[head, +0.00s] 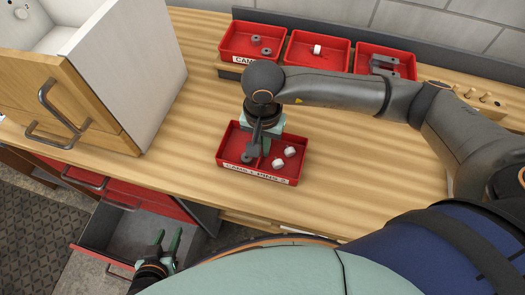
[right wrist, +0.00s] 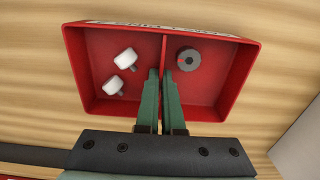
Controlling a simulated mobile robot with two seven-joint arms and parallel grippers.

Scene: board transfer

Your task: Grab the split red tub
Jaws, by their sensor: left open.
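The split red tub (head: 229,176) sits on the wooden bench in the head view, with a lettered label on its front wall and a divider across its middle. Two white knobbed pieces (head: 284,157) lie in one compartment and a dark round piece (right wrist: 188,60) in the other. My right gripper (head: 263,150) points down into the tub. In the right wrist view its fingers (right wrist: 160,72) stand close together, one on each side of the divider, shut on it. My left gripper (head: 169,234) is open and empty, low at the left near the open drawer.
Three red bins (head: 318,50) with parts stand along the back of the bench. A white-sided wooden cabinet (head: 130,60) stands at the left. An open drawer (head: 128,226) juts out below the bench. Bare bench top surrounds the tub.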

